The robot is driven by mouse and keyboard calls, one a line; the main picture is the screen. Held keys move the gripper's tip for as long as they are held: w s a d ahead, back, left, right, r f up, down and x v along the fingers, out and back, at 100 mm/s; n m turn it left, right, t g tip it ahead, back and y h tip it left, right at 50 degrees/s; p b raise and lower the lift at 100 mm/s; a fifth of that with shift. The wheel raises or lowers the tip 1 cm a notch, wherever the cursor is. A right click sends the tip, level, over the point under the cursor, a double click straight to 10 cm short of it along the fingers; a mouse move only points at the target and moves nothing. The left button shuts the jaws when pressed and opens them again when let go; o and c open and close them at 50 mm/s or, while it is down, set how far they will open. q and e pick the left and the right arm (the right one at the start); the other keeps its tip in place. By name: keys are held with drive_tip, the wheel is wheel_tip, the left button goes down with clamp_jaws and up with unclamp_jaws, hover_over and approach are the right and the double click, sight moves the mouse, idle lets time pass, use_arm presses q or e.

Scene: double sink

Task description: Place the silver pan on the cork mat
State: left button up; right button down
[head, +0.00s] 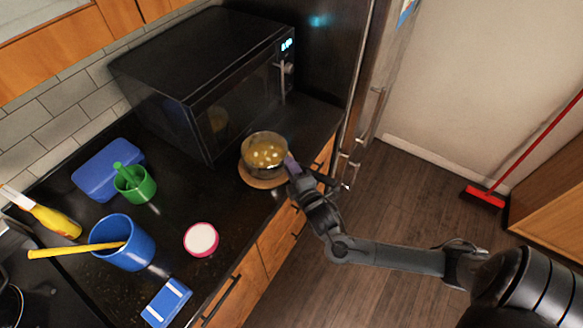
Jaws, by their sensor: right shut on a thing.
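The silver pan (264,150) holds yellowish contents with pale lumps. It is at the right end of the black counter, in front of the microwave. The round cork mat (252,180) is directly under the pan, and its edge shows at the pan's left and lower side. Whether the pan rests on the mat or is just above it, I cannot tell. My right gripper (293,167) is shut on the pan's handle at the pan's right side. The handle is mostly hidden by the gripper. My left gripper is not in view.
A black microwave (185,75) stands behind the pan. A green mortar (137,190), blue pot (123,243) with yellow utensil, pink-rimmed bowl (201,240), blue container (107,168), yellow bottle (57,221) and blue-white box (166,303) occupy the counter's left part. The tall fridge (335,50) is close on the right.

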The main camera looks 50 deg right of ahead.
drive_tip(key=c, duration=1)
unclamp_jaws()
drive_tip(key=shift+f, duration=0.1)
